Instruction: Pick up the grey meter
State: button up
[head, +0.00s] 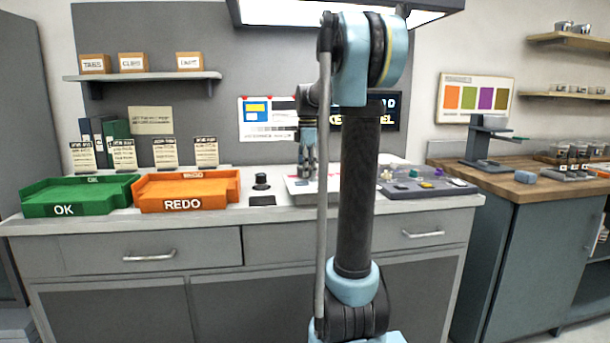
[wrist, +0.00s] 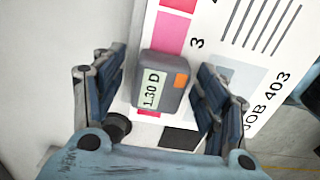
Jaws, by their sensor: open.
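In the head view my gripper (head: 307,168) hangs low over the counter, and the meter cannot be made out there.
On the counter (head: 262,219), a green OK tray (head: 75,208) and an orange REDO tray (head: 188,205) stand to the left. A black knob-like object (head: 261,181) is between the REDO tray and my gripper. A grey tray with small items (head: 428,191) lies to the right.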

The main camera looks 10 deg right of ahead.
jog(key=c, duration=1.3)
